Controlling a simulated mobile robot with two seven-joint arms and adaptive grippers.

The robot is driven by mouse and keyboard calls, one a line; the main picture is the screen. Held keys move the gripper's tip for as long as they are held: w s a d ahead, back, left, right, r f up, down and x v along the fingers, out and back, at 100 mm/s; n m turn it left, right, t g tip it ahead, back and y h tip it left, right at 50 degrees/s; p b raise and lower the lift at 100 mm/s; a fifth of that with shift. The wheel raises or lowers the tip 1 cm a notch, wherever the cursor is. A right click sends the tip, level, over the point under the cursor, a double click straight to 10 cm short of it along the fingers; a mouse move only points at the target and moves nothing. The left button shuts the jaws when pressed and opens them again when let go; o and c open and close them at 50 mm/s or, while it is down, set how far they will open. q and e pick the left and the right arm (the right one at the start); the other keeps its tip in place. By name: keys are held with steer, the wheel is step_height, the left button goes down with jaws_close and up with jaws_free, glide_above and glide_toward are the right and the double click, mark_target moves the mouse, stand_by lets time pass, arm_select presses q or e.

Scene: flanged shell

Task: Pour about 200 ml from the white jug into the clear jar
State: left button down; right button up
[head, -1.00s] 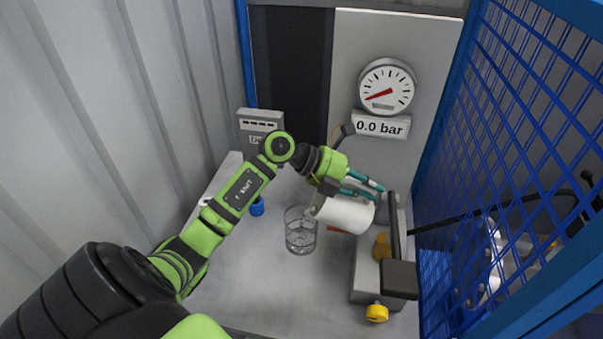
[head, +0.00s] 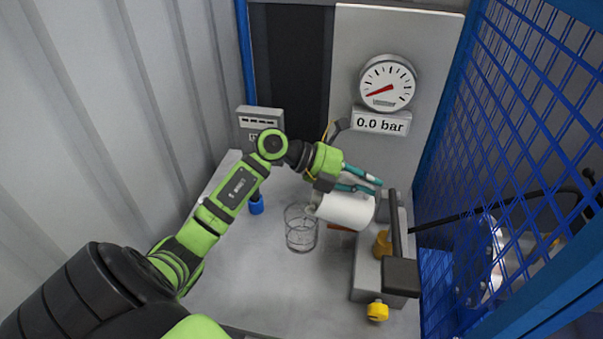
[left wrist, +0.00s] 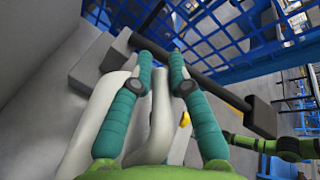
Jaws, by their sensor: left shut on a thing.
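The white jug (head: 346,211) is tilted far over, almost on its side, with its mouth to the left. My left gripper (head: 362,181) is shut on the jug and holds it above the bench. The left wrist view shows its teal fingers (left wrist: 153,95) on either side of a white part of the jug (left wrist: 160,115). The clear jar (head: 300,232) stands upright on the bench just left of the jug's mouth. The mouth is at the jar's right rim. I cannot make out a stream or the liquid level. My right gripper is not in view.
A grey block with a dark bar (head: 394,235) and a yellow knob (head: 377,311) stands right of the jug. A blue mesh fence (head: 480,130) bounds the right. A gauge (head: 387,83) is on the back panel. The front of the bench (head: 270,295) is clear.

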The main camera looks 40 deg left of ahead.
mark_target(345, 172)
arm_select(q)
steer(key=shift+s+a+r+t+h+b, duration=0.2)
steer(key=shift+a+r+t+h+b, duration=0.1)
steer(key=shift+r+b, duration=0.2)
stand_by(0.7)
steer(key=shift+s+a+r+t+h+b, duration=0.3)
steer(key=shift+s+a+r+h+b, duration=0.15)
steer(key=shift+a+b, duration=0.3)
stand_by(0.6)
steer(key=shift+d, duration=0.1)
